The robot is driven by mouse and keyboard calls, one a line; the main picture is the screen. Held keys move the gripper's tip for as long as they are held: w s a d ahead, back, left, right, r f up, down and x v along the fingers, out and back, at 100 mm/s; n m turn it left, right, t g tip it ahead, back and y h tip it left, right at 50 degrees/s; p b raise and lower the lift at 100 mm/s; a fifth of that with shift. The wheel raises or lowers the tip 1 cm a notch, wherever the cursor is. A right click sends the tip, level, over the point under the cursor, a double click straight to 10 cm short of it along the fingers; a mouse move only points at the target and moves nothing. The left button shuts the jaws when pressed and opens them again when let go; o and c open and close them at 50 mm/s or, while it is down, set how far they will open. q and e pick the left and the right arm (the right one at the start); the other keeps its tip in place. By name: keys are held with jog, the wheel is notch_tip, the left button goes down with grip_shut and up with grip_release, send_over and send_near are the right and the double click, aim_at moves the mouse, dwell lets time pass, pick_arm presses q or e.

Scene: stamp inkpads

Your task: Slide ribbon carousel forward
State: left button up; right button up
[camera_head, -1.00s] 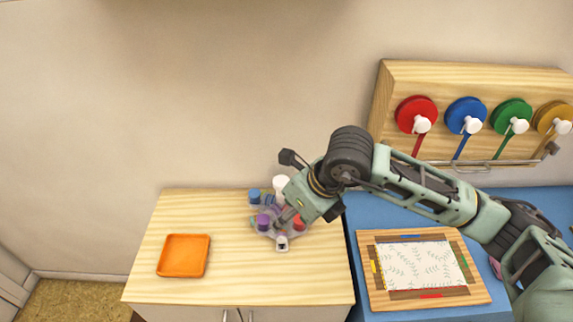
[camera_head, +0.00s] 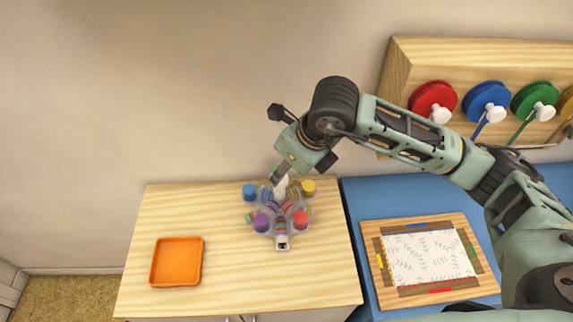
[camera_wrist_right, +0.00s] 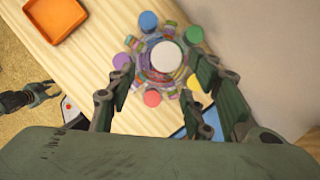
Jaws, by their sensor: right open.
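The ribbon carousel (camera_head: 266,216) stands on the wooden counter toward its back right. It has a clear base, several coloured knobs and ribbon rolls around a white centre post. In the right wrist view the carousel (camera_wrist_right: 146,66) lies just beyond my fingers, with its round white top (camera_wrist_right: 166,57) facing the camera. My right gripper (camera_wrist_right: 163,92) is open, its finger pairs spread apart with nothing between them. In the head view my right gripper (camera_head: 281,174) is above the back of the carousel, near the white post; whether it touches the post is unclear.
An orange tray (camera_head: 153,262) sits on the counter's left side, with bare wood between it and the carousel. Right of the counter, a framed leafy sheet (camera_head: 430,258) lies on a blue surface. Ribbon spools (camera_head: 487,97) hang on a wooden rack. A wall bounds the back.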

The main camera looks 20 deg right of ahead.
jog(key=p+x, duration=0.2)
jog(key=x, duration=0.4)
jog(key=shift+w+f, duration=0.25)
jog(key=shift+f, duration=0.05)
jog(key=shift+w+a+f, duration=0.1)
jog(key=shift+w+f, duration=0.05)
jog(key=shift+f, duration=0.15)
jog(key=shift+w+f, duration=0.15)
jog(key=shift+f, duration=0.2)
jog(key=shift+c, duration=0.4)
jog(key=c, duration=1.1)
pick_arm(q)
jog(key=shift+w+r, duration=0.35)
jog(key=shift+r, duration=0.3)
jog(key=shift+w+r, duration=0.3)
jog(key=shift+r, duration=0.3)
pick_arm(e)
jog(key=shift+a, duration=0.1)
grip_shut()
pick_arm(q)
jog(key=shift+w+d, duration=0.1)
